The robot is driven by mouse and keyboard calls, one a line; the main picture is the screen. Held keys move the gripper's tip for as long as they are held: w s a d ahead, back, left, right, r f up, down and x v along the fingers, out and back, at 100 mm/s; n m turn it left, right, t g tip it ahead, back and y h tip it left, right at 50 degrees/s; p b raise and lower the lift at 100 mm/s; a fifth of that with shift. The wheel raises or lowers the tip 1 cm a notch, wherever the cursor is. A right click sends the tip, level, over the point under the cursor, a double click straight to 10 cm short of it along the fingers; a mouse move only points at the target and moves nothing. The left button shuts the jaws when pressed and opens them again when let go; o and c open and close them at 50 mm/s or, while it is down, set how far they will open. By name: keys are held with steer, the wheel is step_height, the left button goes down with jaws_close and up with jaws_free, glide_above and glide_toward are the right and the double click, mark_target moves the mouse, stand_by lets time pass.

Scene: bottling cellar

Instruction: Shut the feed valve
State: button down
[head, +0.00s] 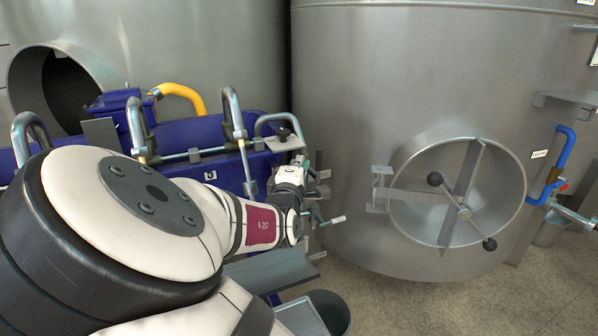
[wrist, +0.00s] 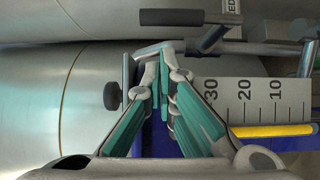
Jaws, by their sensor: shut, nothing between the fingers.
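My gripper (wrist: 163,62) is shut and empty in the wrist view, its teal-padded fingers meeting near the picture's middle. A dark grey bar handle (wrist: 185,17) lies level just beyond the fingertips, by a tag (wrist: 232,6) reading "...EED", cut by the top edge. This looks like the feed valve's handle. A metal pipe (wrist: 265,48) runs below the tag. Whether the fingertips touch any of the metalwork I cannot tell. In the head view my gripper (head: 310,190) is small and partly hidden by my wrist, between the blue machine and the tank; the valve is not clear there.
The blue machine (head: 190,132) has several bent pipes and a yellow hose (head: 181,94). A black knob (wrist: 112,95) stands left of my fingers, a numbered scale (wrist: 262,100) right.

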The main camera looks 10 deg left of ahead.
mark_target(318, 153)
steer(key=shift+w+d, duration=0.75)
steer(key=shift+w, duration=0.05)
steer(key=shift+w+d+r+m+g+p, duration=0.25)
steer(key=shift+d+r+m+g+p, duration=0.15)
steer(key=shift+m+p, duration=0.25)
steer(key=shift+w+d+r+m+g+y+p, duration=0.2)
steer(key=shift+w+d+m+g+p, duration=0.2)
steer(key=shift+p, duration=0.2)
steer(key=shift+w+d+r+m+g+y+p, duration=0.1)
steer(key=shift+w+d+r+m+g+p, duration=0.15)
steer(key=shift+d+m+p, duration=0.3)
steer(key=w+d+f+m+g+y+b, duration=0.3)
steer(key=w+d+f+m+g+b, duration=0.1)
steer(key=d+b, duration=0.3)
steer(key=shift+w+f+m+b, duration=0.25)
steer(key=shift+w+m+b, duration=0.2)
steer(key=shift+b, duration=0.8)
